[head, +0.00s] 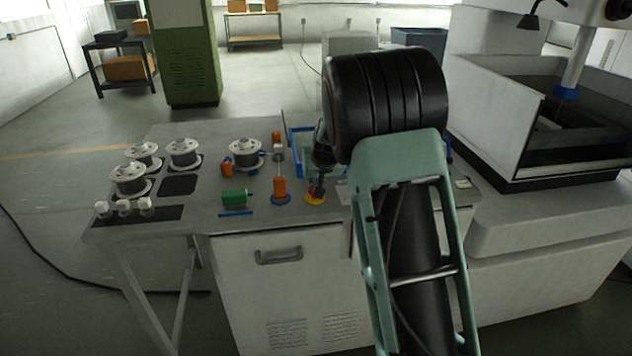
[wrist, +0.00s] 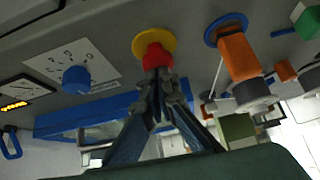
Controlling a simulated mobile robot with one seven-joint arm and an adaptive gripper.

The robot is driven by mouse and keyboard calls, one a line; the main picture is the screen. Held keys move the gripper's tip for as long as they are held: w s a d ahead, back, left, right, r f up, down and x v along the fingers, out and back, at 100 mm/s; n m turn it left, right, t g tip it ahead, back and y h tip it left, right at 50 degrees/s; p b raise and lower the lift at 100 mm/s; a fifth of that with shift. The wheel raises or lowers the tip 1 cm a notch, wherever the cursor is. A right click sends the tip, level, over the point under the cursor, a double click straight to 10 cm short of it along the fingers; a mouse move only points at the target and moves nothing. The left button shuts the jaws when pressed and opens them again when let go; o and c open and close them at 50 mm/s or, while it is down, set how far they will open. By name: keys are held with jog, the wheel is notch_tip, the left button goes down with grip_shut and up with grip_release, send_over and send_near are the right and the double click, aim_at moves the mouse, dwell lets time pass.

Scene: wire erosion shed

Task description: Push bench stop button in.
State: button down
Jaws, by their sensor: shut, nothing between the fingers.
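The bench stop button is a red cap on a yellow round base. In the wrist view the red cap (wrist: 156,56) shows just beyond my fingertips, with the yellow base (wrist: 140,40) behind it. My gripper (wrist: 160,76) is shut and empty, its tips at the red cap and seeming to touch it; how far the cap is pressed in I cannot tell. In the head view the yellow base (head: 315,199) sits near the bench's front edge, with my gripper (head: 318,188) right above it and partly hiding the red cap.
An orange handle on a blue base (head: 280,190) stands close left of the button in the head view. A green block (head: 235,198) and several wire spools (head: 184,152) lie farther left. A blue knob (wrist: 76,80) and a blue-framed tray (head: 297,140) are nearby.

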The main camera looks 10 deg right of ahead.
jog(key=shift+s+f, duration=0.25)
jog(key=shift+f, duration=0.45)
jog(key=r, duration=0.2)
jog(key=r+p, duration=0.2)
jog(key=r, duration=0.1)
jog(key=shift+w+r, duration=0.25)
jog(key=shift+r, duration=0.1)
jog(key=v, duration=0.9)
jog(key=shift+r, duration=0.15)
jog(key=shift+d, duration=0.1)
